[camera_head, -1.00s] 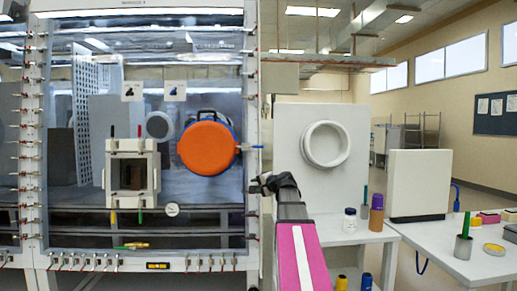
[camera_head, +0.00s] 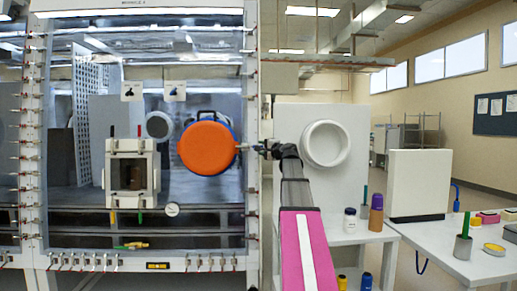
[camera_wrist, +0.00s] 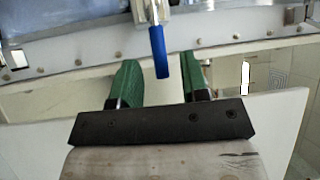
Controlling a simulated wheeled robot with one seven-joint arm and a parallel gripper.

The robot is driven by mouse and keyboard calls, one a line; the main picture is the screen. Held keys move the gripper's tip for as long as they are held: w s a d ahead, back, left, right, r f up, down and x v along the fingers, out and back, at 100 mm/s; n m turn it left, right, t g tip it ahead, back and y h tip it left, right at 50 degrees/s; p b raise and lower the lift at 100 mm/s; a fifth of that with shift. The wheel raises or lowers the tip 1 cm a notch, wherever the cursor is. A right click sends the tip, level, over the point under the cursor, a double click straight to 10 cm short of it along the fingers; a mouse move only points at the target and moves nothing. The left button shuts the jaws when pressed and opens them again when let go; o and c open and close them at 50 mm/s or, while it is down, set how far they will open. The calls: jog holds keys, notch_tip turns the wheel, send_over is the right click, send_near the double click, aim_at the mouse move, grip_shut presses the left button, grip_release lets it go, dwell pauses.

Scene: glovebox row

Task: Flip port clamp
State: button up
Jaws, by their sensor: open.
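The port clamp shows in the wrist view as a blue lever handle (camera_wrist: 159,52) on a metal bracket (camera_wrist: 150,10) at the window frame. My gripper (camera_wrist: 158,67) is open, with one green finger on each side of the handle's lower end. Clear gaps show between the handle and both fingers. In the head view the orange port cover (camera_head: 206,148) is on the glovebox front, and my gripper (camera_head: 264,148) is just right of it at the frame post. There the gripper mostly hides the handle.
White tables (camera_head: 350,234) with bottles and a white box (camera_head: 419,185) are at the right. Several small clamps line the glovebox frame (camera_head: 250,60).

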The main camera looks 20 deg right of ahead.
jog(key=shift+x, duration=1.7)
grip_shut()
